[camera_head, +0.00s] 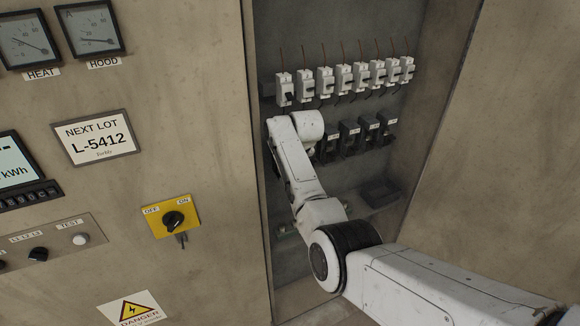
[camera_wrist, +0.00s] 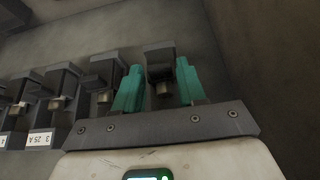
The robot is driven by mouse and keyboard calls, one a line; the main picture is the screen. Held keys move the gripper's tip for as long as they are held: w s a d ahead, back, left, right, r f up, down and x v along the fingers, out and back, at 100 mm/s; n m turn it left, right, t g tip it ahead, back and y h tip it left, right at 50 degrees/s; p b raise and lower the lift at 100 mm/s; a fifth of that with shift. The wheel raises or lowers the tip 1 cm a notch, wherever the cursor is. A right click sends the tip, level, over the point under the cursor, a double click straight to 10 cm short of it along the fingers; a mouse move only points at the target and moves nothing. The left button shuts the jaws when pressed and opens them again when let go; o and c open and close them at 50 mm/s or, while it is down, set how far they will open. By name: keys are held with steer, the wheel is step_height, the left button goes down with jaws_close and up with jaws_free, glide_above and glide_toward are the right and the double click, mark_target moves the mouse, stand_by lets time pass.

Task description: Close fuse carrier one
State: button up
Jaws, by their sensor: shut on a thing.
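In the wrist view, my gripper (camera_wrist: 159,66) has its two teal fingers on either side of a dark fuse carrier (camera_wrist: 160,52), shut on it. This carrier is the end one of the row, at the right in the wrist view. Its label is hidden behind the gripper body, so I cannot read its number. In the head view, my white arm reaches into the cabinet and hides the gripper and the held carrier. Other dark carriers (camera_head: 369,130) show to the right of the arm.
Neighbouring fuse carriers (camera_wrist: 104,75) stand close to the left in the wrist view; one label reads 3 25 A. Above the carriers, a row of white breakers (camera_head: 343,77) has thin wires. A dark tray (camera_head: 381,192) sits lower right. Cabinet walls close in on both sides.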

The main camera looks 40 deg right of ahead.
stand_by(0.4)
steer(key=o, duration=0.9)
steer(key=shift+c, duration=0.2)
steer(key=shift+r, duration=0.1)
steer(key=b+v, duration=0.1)
steer(key=v, duration=0.9)
steer(key=shift+r+b, duration=0.25)
steer(key=shift+b, duration=0.05)
steer(key=shift+s+a, duration=0.1)
